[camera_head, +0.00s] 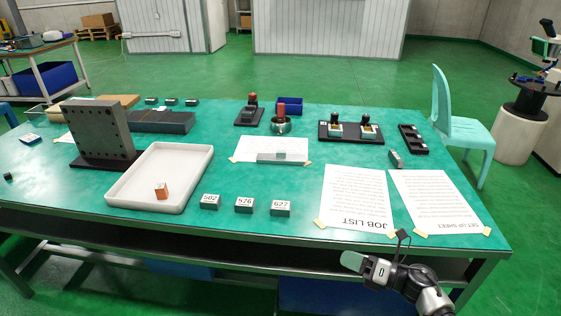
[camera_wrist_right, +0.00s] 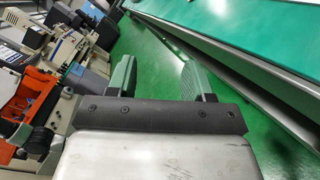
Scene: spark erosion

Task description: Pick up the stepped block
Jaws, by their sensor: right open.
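A grey piece that looks like the stepped block (camera_head: 283,157), a low bar with a smaller raised part, lies on a white sheet (camera_head: 258,146) at the middle of the table; I cannot be sure of its shape at this size. My right gripper (camera_head: 357,263) is at the table's front edge, in front of the job list and well apart from that piece. In the right wrist view my right gripper (camera_wrist_right: 160,78) has its two green fingers wide apart with nothing between them. My left gripper is not in view.
A white tray (camera_head: 120,195) holds an orange block (camera_head: 161,191). Numbered blocks (camera_head: 244,205) stand along the front. The job list (camera_head: 357,198) and setup sheet (camera_head: 437,202) lie on the right. A tall dark plate (camera_head: 97,130) stands left. The table edge (camera_wrist_right: 230,65) shows beside my right gripper.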

